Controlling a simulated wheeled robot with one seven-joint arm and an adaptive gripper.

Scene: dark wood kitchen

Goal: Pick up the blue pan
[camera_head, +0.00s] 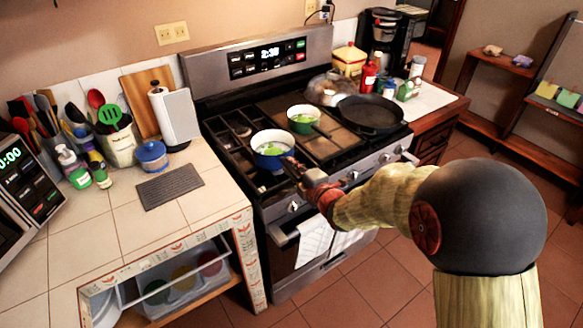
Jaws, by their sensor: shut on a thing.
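The blue pan (270,153) is a small pot with a blue outside, a pale inside and something green in it. It is at the front left of the stove top (345,152) and looks upright. My gripper (291,167) reaches in from the right and is shut at the pan's near right side, where the handle is. The fingertips are small and partly hidden, and I cannot tell whether the pan is resting on the grate or just above it.
A green pot (304,117) stands behind and right of the blue pan. A large black skillet (370,114) is at the right of the stove.

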